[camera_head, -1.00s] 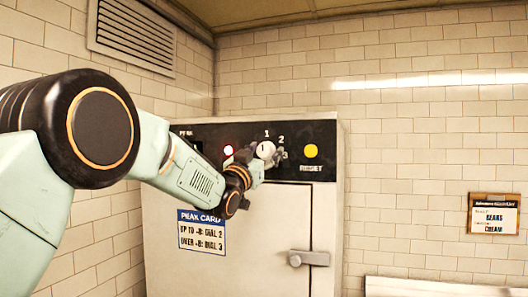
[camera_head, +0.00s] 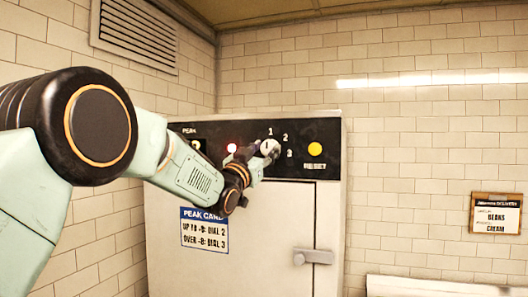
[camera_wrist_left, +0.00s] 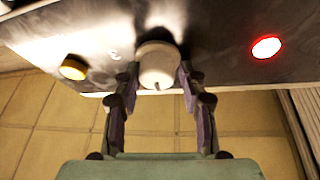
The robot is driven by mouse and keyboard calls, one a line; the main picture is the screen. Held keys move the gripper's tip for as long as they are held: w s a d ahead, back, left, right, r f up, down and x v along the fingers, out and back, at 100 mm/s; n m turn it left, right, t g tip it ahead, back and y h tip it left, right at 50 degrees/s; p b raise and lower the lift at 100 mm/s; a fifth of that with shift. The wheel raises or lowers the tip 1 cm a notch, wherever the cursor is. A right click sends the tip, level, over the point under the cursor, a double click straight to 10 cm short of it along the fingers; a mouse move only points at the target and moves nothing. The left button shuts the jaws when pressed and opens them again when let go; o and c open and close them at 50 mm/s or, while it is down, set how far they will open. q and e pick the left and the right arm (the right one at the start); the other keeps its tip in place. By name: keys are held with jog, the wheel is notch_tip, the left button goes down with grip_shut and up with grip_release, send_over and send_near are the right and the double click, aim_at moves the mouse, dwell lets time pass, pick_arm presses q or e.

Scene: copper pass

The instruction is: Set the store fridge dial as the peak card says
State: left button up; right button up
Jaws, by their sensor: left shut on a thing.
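The white dial (camera_head: 270,148) is on the black panel of the store fridge (camera_head: 230,250), with 1, 2 and 3 around it. Its small dark mark looks to point up towards 1. My left gripper (camera_head: 262,152) has its fingers on both sides of the dial; the wrist view shows the fingers (camera_wrist_left: 157,90) against the dial (camera_wrist_left: 156,66). The peak card (camera_head: 204,231) on the door reads "up to -8: dial 2, over -8: dial 3", the digits being blurry. The peak display (camera_head: 190,131) is mostly hidden by my left arm. My right gripper is out of view.
A yellow reset button (camera_head: 315,151) is to the right. The door handle (camera_head: 313,257) is below. A delivery notice (camera_head: 495,214) hangs on the tiled wall.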

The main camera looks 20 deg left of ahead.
pick_arm(q)
jog(key=m+h, duration=0.1)
jog(key=m, duration=0.1)
jog(key=shift+m+g+h, duration=0.3)
jog(key=shift+m, duration=0.1)
jog(key=m+g+h, duration=0.1)
jog(key=m, duration=0.2)
jog(key=shift+m, duration=0.3)
jog(key=m, duration=0.1)
jog(key=m+g+h+p, duration=0.1)
jog(key=shift+s+r+m+p, duration=0.15)
jog(key=shift+m+p, duration=0.15)
jog(key=shift+m, duration=0.1)
jog(key=shift+c, duration=0.6)
jog(key=shift+r+m+g+h+p, duration=0.1)
jog(key=shift+m+g+h+p, duration=0.2)
jog(key=shift+m+g+p, duration=0.7)
jog(key=shift+r+m+t+b, duration=0.1)
jog(key=shift+m+t+b, duration=0.2)
jog(key=shift+m, duration=0.3)
